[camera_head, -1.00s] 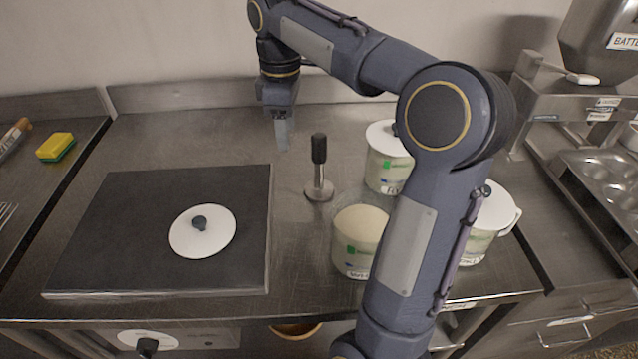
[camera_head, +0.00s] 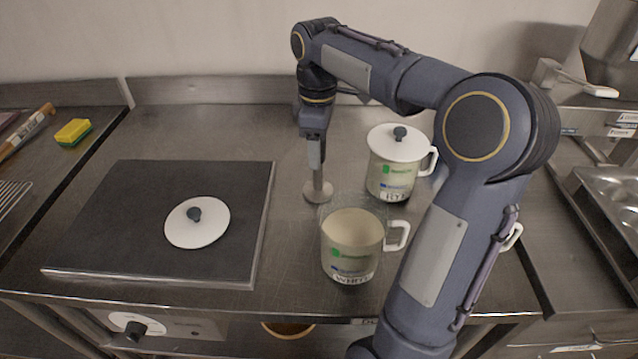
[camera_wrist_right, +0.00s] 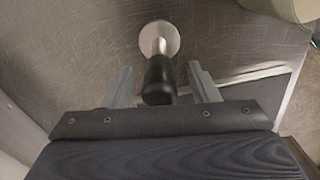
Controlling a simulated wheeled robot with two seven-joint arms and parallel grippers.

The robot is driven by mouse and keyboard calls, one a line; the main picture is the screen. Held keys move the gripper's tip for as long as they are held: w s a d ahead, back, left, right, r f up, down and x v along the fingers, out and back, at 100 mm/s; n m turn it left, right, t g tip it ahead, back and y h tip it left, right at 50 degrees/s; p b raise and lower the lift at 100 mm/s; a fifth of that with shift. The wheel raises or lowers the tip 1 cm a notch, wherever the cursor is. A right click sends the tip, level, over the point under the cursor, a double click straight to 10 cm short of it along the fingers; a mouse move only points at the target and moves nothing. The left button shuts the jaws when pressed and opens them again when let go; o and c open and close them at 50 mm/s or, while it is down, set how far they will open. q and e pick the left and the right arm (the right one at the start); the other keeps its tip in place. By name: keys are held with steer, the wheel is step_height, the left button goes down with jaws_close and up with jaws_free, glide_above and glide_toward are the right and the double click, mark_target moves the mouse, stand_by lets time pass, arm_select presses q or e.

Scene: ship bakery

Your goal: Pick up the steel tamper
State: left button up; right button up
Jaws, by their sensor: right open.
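The steel tamper (camera_head: 318,190) stands upright on the steel counter, its round base and shaft showing below my right gripper (camera_head: 315,160) in the head view. Its black handle is hidden there behind the gripper. In the right wrist view the tamper's black handle (camera_wrist_right: 158,80) points up between the two open fingers of my right gripper (camera_wrist_right: 161,85), with a gap on each side. The steel base (camera_wrist_right: 160,40) lies beyond it on the counter. My left gripper is not in view.
An open container (camera_head: 350,245) marked white stands just in front of the tamper. A lidded rye container (camera_head: 395,165) stands to its right. A dark griddle plate (camera_head: 120,210) with a white lid (camera_head: 197,222) lies to the left. The counter behind is clear.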

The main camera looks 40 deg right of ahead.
step_height(320, 180, down, 3)
steer(key=shift+r, duration=0.15)
steer(key=c, duration=1)
